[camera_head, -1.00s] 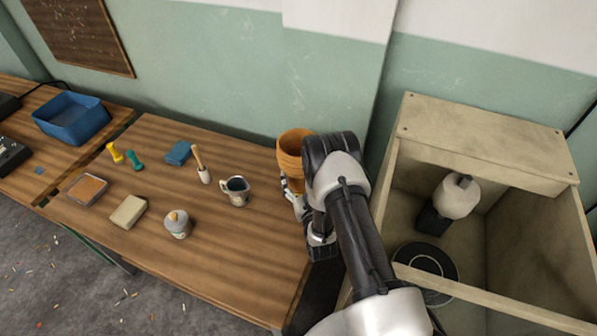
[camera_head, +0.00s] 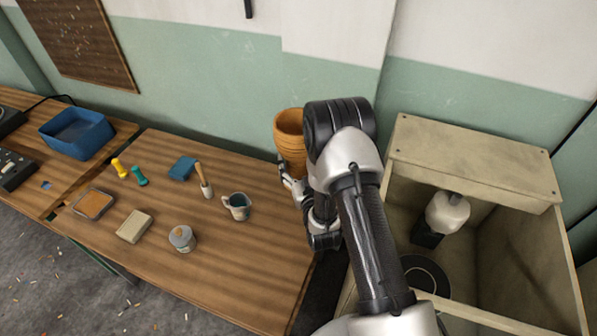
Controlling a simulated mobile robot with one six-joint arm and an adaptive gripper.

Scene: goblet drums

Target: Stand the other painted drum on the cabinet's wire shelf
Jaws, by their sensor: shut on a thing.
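An orange ribbed goblet drum (camera_head: 289,136) is at the right back of the wooden table, in front of the green wall. My gripper (camera_head: 292,185) is shut on its lower part. My arm hides the drum's right side and part of the gripper. The drum looks upright, with its open top rim up, and seems to be held above the table. No cabinet with a wire shelf is clearly in view, and I see no second drum.
A beige open-topped booth (camera_head: 475,155) stands at the right, holding a white-and-black device (camera_head: 447,212) and a dark round disc (camera_head: 424,277). A blue bin (camera_head: 77,131) is farther left.

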